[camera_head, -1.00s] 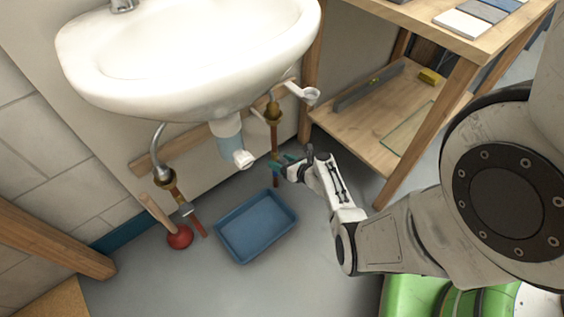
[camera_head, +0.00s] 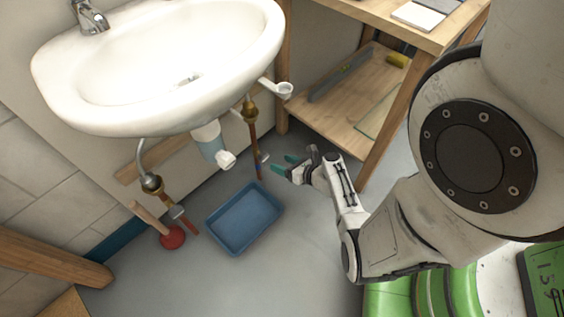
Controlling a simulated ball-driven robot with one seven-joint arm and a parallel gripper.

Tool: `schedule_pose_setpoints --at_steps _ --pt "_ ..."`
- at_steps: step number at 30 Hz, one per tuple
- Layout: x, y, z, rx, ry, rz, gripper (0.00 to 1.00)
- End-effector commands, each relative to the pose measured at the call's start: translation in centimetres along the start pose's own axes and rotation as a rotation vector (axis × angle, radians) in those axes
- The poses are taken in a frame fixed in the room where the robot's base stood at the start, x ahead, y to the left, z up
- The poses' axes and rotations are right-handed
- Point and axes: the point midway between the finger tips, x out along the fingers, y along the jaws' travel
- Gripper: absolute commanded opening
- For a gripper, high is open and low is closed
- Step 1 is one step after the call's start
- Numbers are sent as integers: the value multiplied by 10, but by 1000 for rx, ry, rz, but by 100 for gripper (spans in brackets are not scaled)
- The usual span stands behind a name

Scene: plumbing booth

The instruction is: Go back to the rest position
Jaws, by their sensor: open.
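My gripper (camera_head: 284,164) is open and empty, with its teal fingertips pointing left. It is just right of the copper supply pipe (camera_head: 254,140) under the sink and apart from it. A small valve handle (camera_head: 265,158) shows on that pipe, between it and my fingers. My arm comes in from the right side of the picture and bends low before rising to the gripper.
The white sink (camera_head: 160,70) hangs above left, with a white trap (camera_head: 212,145) below it. A blue tray (camera_head: 243,218) and a red plunger (camera_head: 172,237) are on the floor. A wooden shelf unit (camera_head: 380,155) stands behind right.

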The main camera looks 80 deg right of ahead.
Motion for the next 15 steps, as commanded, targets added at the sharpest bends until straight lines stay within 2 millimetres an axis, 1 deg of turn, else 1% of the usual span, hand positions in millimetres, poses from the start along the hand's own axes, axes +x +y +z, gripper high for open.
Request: schedule_pose_setpoints --at_steps 13,14,15 --pt "0 0 0 0 0 0 69" --pt "1 5 0 -26 7 15 69" --pt "3 14 0 -83 22 47 69"
